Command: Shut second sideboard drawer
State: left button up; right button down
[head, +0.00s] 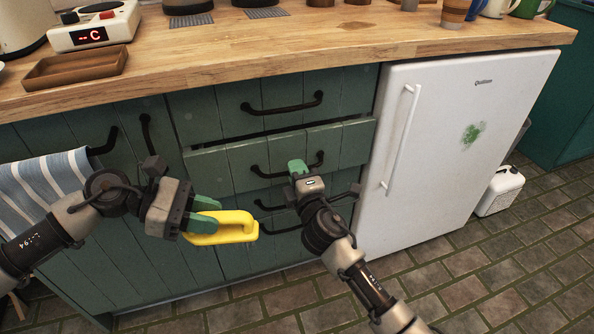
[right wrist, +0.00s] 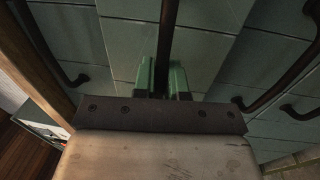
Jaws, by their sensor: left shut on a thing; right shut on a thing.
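The second sideboard drawer (head: 222,169) stands slightly out, with a dark gap above its green front. My right gripper (head: 298,167) is shut on its dark bar handle (head: 262,174). In the right wrist view the handle (right wrist: 169,35) passes between the green fingers of that gripper (right wrist: 164,78). The top drawer (head: 215,115) above looks flush. My left gripper (head: 204,213) is shut on a yellow loop-shaped object (head: 236,238) and holds it in the air in front of the lower cabinet front, to the left of my right gripper.
More dark handles (head: 272,206) show below the second drawer. A white fridge (head: 440,160) stands directly to the right. A striped towel (head: 48,190) hangs at the left. The wooden worktop (head: 300,50) above carries a scale (head: 95,27) and a brown tray (head: 75,70).

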pick_arm(q)
jog(key=shift+f+b, duration=0.7)
jog(key=shift+b, duration=0.05)
jog(key=shift+s+r, duration=0.1)
jog(key=shift+r, duration=0.05)
pick_arm(e)
jog(key=x, duration=0.3)
jog(key=c, duration=1.5)
grip_release()
jog(key=shift+w, duration=0.1)
jog(key=o, duration=0.3)
jog(key=shift+w+f, duration=0.1)
jog(key=shift+f, duration=0.05)
